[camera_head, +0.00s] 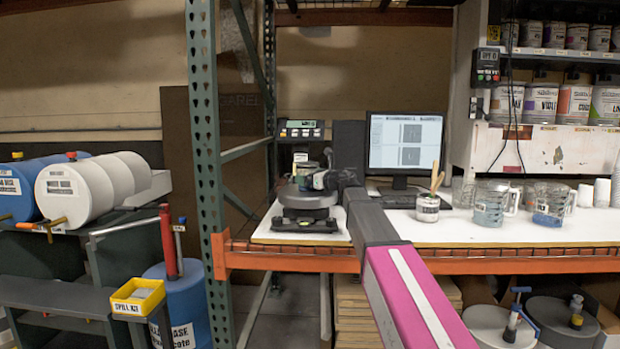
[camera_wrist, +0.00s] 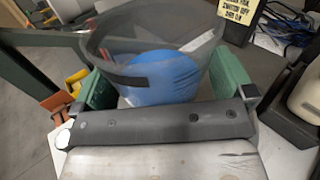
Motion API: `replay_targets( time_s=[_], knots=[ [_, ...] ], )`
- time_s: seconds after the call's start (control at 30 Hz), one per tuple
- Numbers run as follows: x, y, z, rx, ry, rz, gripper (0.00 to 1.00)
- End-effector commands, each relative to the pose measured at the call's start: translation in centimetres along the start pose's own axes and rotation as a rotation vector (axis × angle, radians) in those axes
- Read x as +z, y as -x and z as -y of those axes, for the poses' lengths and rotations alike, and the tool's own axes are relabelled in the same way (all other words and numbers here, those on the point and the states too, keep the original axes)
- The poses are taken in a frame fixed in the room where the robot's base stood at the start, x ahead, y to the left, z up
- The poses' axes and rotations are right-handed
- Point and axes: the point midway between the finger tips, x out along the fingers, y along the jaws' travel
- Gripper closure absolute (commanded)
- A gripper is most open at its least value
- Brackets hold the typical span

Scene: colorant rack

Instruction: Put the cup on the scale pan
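The cup (camera_wrist: 165,72) is clear with blue contents, and a dark strip shows on its side. In the wrist view it stands between the two green fingers of my gripper (camera_wrist: 164,88), which press against both its sides. In the head view my gripper (camera_head: 314,180) is over the scale pan (camera_head: 306,198), a dark round plate at the left end of the bench. The cup is mostly hidden there behind my gripper. I cannot tell whether its base touches the pan. The scale's display (camera_head: 300,130) rises behind the pan.
A monitor (camera_head: 405,143) stands right of the scale. A labelled jar with sticks (camera_head: 427,208) and two clear jugs, one (camera_head: 491,206) nearer, stand farther right on the white bench (camera_head: 460,228). A green rack post (camera_head: 203,140) rises left of the scale.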

Motion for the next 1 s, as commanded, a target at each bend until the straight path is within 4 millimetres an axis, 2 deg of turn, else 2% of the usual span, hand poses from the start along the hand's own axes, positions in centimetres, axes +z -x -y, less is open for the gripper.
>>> replay_targets(
  time_s=[0.17,0.27,0.7,0.83,1.0],
  knots=[
    [0.2,0.0,0.0,0.000,0.001,0.000,0.00],
    [0.2,1.0,0.0,-0.002,0.001,0.000,0.00],
    [0.1,9.3,-0.1,-0.002,0.001,0.000,0.00],
    [0.2,10.9,-0.1,-0.002,0.000,0.000,0.00],
    [0.2,11.9,0.0,0.000,0.000,0.000,0.00]
  ],
)
